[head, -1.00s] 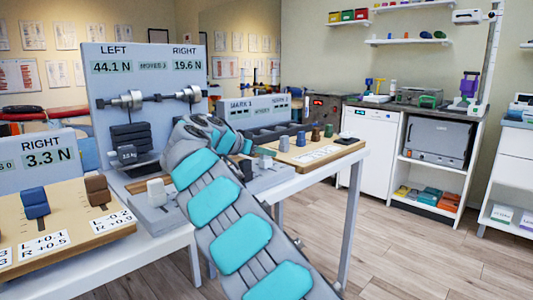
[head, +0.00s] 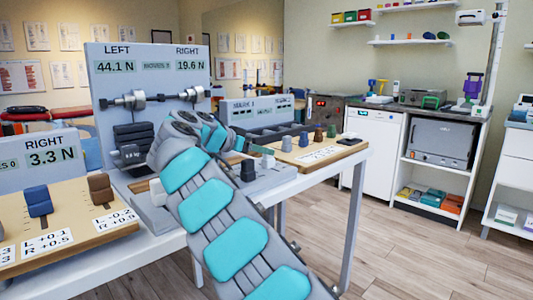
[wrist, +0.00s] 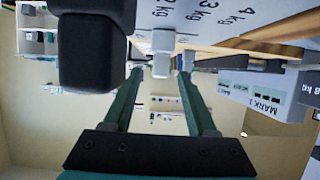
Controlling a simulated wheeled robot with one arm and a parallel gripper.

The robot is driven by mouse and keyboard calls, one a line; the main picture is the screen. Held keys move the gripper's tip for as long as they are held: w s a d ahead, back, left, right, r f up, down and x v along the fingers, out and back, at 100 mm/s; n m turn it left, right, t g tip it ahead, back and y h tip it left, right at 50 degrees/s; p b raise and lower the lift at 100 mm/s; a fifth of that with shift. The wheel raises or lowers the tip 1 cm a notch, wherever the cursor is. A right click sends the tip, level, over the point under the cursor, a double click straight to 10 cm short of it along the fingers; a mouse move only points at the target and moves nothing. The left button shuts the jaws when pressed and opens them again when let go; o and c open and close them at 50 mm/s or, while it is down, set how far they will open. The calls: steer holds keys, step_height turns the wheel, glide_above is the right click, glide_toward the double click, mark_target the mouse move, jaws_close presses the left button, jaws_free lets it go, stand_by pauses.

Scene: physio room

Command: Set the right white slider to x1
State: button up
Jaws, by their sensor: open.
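The force rig has a grey panel (head: 150,85) reading LEFT 44.1 N and RIGHT 19.6 N. A white slider (head: 157,188) on its grey base is partly hidden behind my arm. A pale slider block (head: 267,162) stands at the right, past a black block (head: 248,171). My gripper (head: 248,147) is open at that right side, its fingers partly hidden by my wrist. In the wrist view, my gripper (wrist: 160,72) has its green fingers apart, with a pale block (wrist: 163,42) between and just past the tips. A dark block (wrist: 90,50) is close at left. The x1 mark is not readable.
A wooden board (head: 320,152) with several coloured weights lies right of the rig, before the MARK panel (head: 258,108). Another board (head: 70,220) with blue and brown blocks is at front left. The floor at right is clear.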

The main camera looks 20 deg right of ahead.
steer(key=v, duration=0.4)
steer(key=shift+w, duration=0.1)
steer(key=shift+a, duration=0.1)
steer(key=shift+s+r, duration=0.15)
steer(key=shift+s, duration=0.15)
steer(key=s+d+f+n+g+y, duration=0.1)
steer(key=s+d+f+n+y, duration=0.15)
steer(key=s, duration=0.65)
steer(key=s+d+f+n+g+y, duration=0.1)
steer(key=s+f+n, duration=0.15)
steer(key=s, duration=0.55)
steer(key=s+a+f+n+g+y, duration=0.1)
steer(key=s+a+f+n+y, duration=0.2)
steer(key=s+a+f, duration=0.2)
steer(key=s+a+f+n+g+y, duration=0.2)
steer(key=s+a+f, duration=0.4)
steer(key=s+f, duration=0.5)
steer(key=s+a+f+n+g+y, duration=0.1)
steer(key=s+a+f+n+y, duration=0.3)
steer(key=s+f, duration=0.5)
steer(key=s+a, duration=0.2)
steer(key=s, duration=0.6)
steer(key=shift+s, duration=0.15)
